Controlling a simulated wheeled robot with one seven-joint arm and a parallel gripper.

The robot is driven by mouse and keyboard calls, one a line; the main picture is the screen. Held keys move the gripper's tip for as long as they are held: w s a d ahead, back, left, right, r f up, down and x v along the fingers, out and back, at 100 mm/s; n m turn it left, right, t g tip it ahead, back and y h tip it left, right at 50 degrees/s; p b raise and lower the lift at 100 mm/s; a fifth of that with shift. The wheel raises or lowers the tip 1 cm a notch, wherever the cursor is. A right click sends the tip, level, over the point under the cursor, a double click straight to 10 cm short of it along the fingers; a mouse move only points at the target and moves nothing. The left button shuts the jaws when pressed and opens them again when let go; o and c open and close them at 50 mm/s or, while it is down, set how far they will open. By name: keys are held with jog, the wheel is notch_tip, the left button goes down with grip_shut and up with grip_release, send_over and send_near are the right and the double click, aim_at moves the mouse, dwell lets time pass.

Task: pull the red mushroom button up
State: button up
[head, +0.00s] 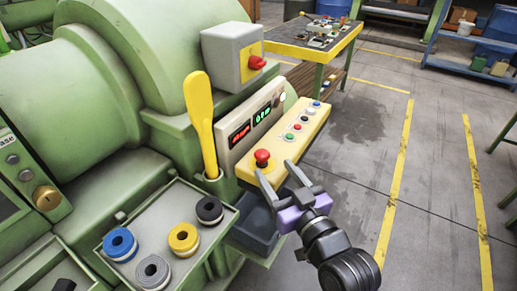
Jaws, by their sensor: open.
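The red mushroom button (262,157) stands near the left, near end of a yellow control panel (312,124) on the green machine. My gripper (275,170), with grey fingers and a purple body, reaches in from the lower right. Its jaws are open. One fingertip lies just below the button in the picture and the other to its right. I cannot tell whether either finger touches the button. Nothing is between the jaws apart from the button area.
Smaller buttons (297,127) line the panel to the right. A yellow paddle (200,115) stands upright in a holder to the left. A tray (162,215) holds several tape rolls. A dark bin (255,226) hangs below the panel. A red rotary switch (256,63) sits above. Open floor lies right.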

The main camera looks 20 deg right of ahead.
aim_at(266, 158)
jog(key=w, duration=0.7)
jog(key=shift+w+a, duration=0.1)
jog(key=shift+w, duration=0.25)
grip_shut()
jog(key=shift+p, duration=0.3)
dwell(0.8)
